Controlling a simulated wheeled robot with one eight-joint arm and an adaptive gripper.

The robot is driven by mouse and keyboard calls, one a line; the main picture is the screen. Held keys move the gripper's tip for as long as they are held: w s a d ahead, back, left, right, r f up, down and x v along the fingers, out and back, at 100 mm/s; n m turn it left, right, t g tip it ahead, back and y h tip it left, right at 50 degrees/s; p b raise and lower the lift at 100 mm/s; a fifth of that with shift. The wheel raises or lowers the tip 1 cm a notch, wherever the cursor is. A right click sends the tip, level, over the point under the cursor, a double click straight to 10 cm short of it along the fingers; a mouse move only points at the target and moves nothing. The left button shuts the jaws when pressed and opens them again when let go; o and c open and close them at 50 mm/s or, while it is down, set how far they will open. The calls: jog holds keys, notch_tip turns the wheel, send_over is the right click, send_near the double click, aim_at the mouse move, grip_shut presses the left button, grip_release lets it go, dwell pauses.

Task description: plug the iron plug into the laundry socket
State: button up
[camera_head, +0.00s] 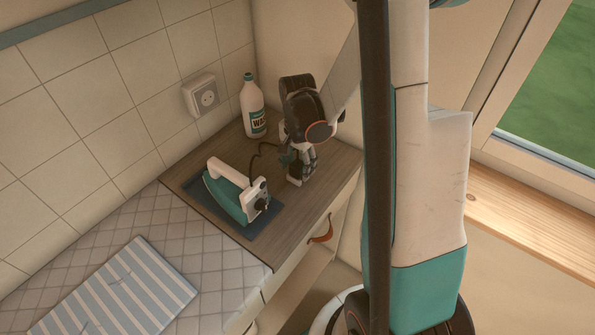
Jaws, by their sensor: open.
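The laundry socket (208,98) is a white box with a round face on the tiled wall, and nothing is in it. The teal and white iron (228,198) rests on a dark blue mat (262,226) on the wooden worktop. A dark cord (258,150) runs from behind the iron toward my gripper. My gripper (299,178) points down over the worktop, right of the iron and away from the socket. It is open. I cannot clearly make out the iron plug; the cord's far end is lost beside my gripper.
A white bottle (252,110) with a teal label stands near the wall, between the socket and my arm. A padded board (200,255) with a striped cloth (120,292) lies at the front left. A leather pull (322,232) hangs on the drawer front. A window is at right.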

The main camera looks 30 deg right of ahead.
aim_at(297, 163)
jog(key=shift+f, duration=0.15)
jog(key=c, duration=1.1)
notch_tip(297, 163, up, 20)
jog(key=p, duration=0.5)
